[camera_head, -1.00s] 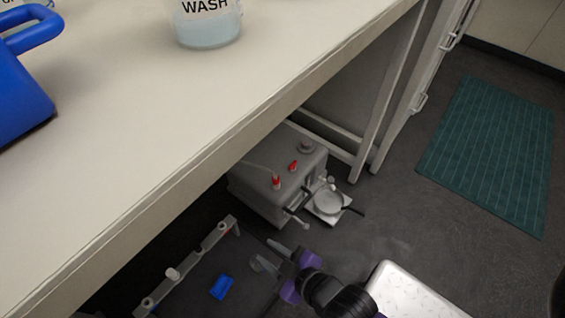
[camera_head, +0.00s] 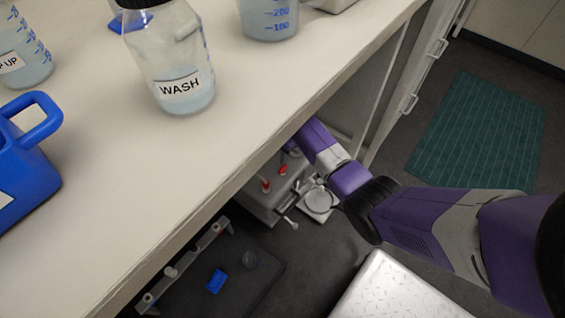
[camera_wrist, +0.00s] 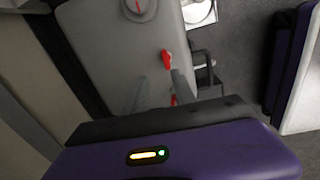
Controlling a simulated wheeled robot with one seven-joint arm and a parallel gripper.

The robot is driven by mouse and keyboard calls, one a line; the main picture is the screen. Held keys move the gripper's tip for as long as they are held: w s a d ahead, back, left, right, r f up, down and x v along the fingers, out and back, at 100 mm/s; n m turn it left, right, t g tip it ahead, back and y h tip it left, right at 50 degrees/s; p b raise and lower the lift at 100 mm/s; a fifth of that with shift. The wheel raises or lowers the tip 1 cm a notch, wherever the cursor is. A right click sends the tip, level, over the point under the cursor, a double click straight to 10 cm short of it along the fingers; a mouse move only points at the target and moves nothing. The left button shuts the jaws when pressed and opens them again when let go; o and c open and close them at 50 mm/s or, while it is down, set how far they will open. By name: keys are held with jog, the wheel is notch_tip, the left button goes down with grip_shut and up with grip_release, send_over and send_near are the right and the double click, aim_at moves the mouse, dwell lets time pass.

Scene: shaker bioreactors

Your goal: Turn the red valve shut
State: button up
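Under the bench, a grey boxy unit (camera_head: 262,205) carries two red valve handles, one nearer the back (camera_head: 283,169) and one nearer the front (camera_head: 266,186). In the wrist view a red valve (camera_wrist: 167,60) stands just beyond my gripper (camera_wrist: 160,82), roughly in line with the gap between the fingers. A second red part (camera_wrist: 173,100) shows lower, beside the right finger. The fingers are apart, with nothing seen held between them. In the head view my gripper is hidden behind the bench edge. I cannot tell whether the fingers touch the valve.
The bench top (camera_head: 110,190) overhangs the unit, with a WASH bottle (camera_head: 172,60) and blue container (camera_head: 25,150) on it. A round knob (camera_wrist: 138,8) sits on the unit. A small white scale-like plate (camera_head: 318,203) is beside it.

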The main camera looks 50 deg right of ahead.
aim_at(283, 168)
jog(key=shift+s+d+r+g, duration=0.2)
jog(key=shift+s+d+g, duration=0.1)
jog(key=shift+s+d, duration=0.1)
jog(key=shift+d+f+n, duration=0.1)
jog(key=shift+f+n, duration=0.15)
jog(key=shift+n, duration=0.05)
notch_tip(283, 168, down, 7)
jog(key=b, duration=0.3)
jog(key=shift+f+b, duration=0.1)
jog(key=shift+b, duration=0.3)
grip_shut()
